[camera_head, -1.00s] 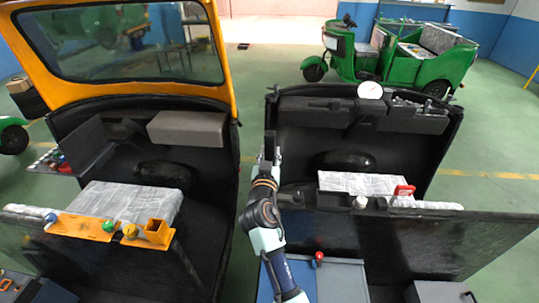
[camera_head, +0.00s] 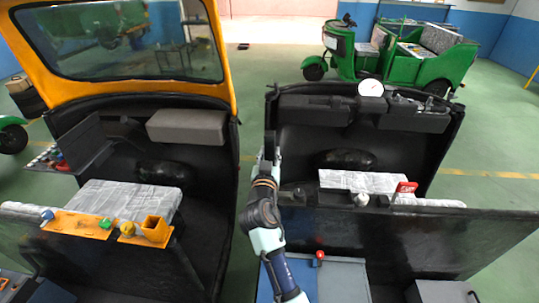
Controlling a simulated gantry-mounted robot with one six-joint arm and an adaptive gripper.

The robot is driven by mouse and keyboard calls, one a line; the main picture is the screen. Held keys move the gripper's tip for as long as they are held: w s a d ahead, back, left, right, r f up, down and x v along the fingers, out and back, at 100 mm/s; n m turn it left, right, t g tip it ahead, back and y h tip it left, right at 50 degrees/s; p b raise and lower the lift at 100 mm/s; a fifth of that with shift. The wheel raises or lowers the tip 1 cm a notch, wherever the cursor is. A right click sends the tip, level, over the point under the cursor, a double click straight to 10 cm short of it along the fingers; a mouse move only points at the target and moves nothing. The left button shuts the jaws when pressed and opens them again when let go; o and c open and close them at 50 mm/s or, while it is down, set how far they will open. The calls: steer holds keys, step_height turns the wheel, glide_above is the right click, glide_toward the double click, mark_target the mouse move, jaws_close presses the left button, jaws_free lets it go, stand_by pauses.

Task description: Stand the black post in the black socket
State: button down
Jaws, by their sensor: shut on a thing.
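My gripper (camera_head: 270,148) is at the end of my raised arm, in the gap between the two vehicle cabs. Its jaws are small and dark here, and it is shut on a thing. A thin dark piece at its tip blends with the fingers, and I cannot make out its full outline; it may be the black post. I cannot pick out the black socket with certainty against the black cab interiors.
The left cab has a grey box (camera_head: 187,126) and an orange shelf (camera_head: 80,225) with an open orange holder (camera_head: 156,229). The right cab has a black ledge with a white dial (camera_head: 371,88) and a paper-covered seat (camera_head: 345,180). A green rickshaw (camera_head: 430,65) stands behind.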

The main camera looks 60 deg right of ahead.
steer(key=shift+f+b, duration=0.75)
steer(key=shift+f+b, duration=0.3)
steer(key=shift+b, duration=0.05)
steer(key=shift+f+b, duration=0.45)
steer(key=shift+b, duration=0.15)
steer(key=c, duration=0.7)
jaws_free()
steer(key=v, duration=1.2)
